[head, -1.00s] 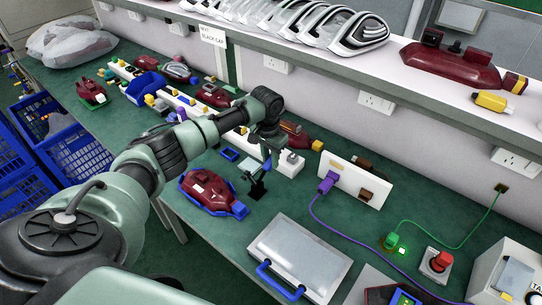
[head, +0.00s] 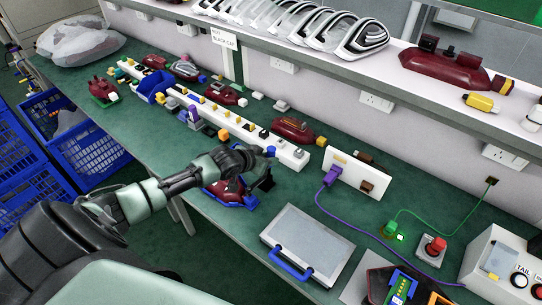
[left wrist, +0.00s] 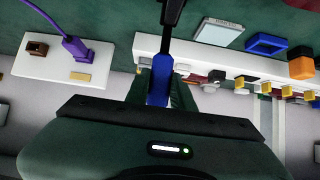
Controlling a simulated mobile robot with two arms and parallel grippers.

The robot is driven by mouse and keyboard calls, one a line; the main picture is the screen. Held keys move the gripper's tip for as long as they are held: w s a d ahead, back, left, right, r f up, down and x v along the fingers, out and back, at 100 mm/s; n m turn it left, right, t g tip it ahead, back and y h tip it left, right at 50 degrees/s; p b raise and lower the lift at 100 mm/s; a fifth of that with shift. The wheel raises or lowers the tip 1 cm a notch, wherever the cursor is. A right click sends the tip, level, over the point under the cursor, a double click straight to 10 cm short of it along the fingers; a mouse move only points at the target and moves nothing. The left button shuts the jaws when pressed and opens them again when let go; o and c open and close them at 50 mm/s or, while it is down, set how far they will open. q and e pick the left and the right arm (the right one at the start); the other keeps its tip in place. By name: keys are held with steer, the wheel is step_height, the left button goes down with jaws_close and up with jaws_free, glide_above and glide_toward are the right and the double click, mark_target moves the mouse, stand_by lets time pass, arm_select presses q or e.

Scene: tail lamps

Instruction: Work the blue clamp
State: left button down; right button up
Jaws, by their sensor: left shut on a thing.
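The blue clamp shows as a blue handle (left wrist: 158,82) on a dark bar in the left wrist view. The handle lies between the fingers of my left gripper (left wrist: 165,92), which is shut on it. In the head view my left gripper (head: 262,168) is low over the table at the clamp, and only a bit of blue (head: 270,151) and black clamp parts show beside it. A dark red tail lamp (head: 228,189) sits in a blue fixture just below, partly hidden by my arm. My right gripper is not in view.
A white strip with connectors (head: 289,153) runs behind the gripper. A white board (head: 353,176) with a purple plug stands to the right. A closed grey case (head: 307,240) lies in front. A red button (head: 436,245) and a tester box (head: 505,264) are further right.

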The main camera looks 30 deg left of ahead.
arm_select(q)
steer(key=shift+s+t, duration=0.45)
steer(key=shift+t, duration=0.25)
steer(key=c, duration=1.2)
jaws_free()
steer(key=shift+s, duration=0.1)
steer(key=v, duration=0.6)
steer(key=shift+s+a+f+b, duration=0.1)
steer(key=shift+s+a+b, duration=0.05)
steer(key=shift+s+b, duration=0.25)
steer(key=shift+s+r, duration=0.4)
steer(key=shift+s, duration=0.1)
